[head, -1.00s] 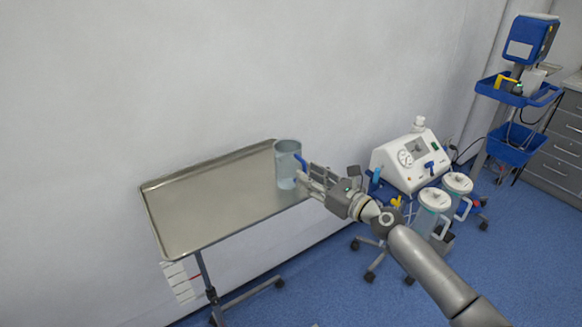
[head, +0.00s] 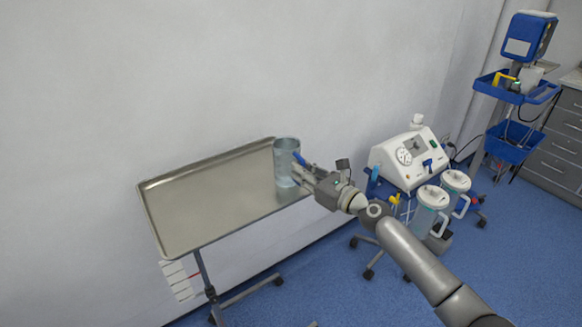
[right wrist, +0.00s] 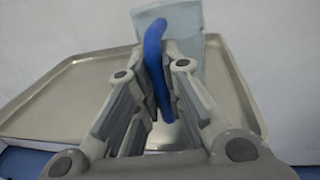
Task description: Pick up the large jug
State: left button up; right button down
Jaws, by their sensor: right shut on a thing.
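The large jug (head: 286,163) is a clear, bluish cylinder with a blue handle (head: 300,159). It stands upright at the right end of the metal tray table (head: 200,205). My right gripper (head: 299,173) reaches in from the right at the jug's handle side and is shut on the handle. In the right wrist view, the blue handle (right wrist: 155,60) runs between the two fingers (right wrist: 158,115), with the jug body (right wrist: 185,55) behind it. Whether the jug's base touches the tray is hard to tell. My left gripper is not in view.
A blue cart (head: 515,95) and grey drawers (head: 560,150) stand farther right. The rest of the tray is bare, with a wall behind it.

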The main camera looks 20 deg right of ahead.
aim_at(302, 161)
jog(key=shift+r, duration=0.2)
jog(key=shift+r+p, duration=1.1)
jog(key=shift+r, duration=0.5)
jog(key=s+a+r+p, duration=0.7)
jog(key=s+r+p, duration=0.2)
jog(key=s, duration=0.3)
jog(key=shift+r+p, duration=0.15)
jog(key=shift+p, duration=0.3)
jog(key=shift+s, duration=0.1)
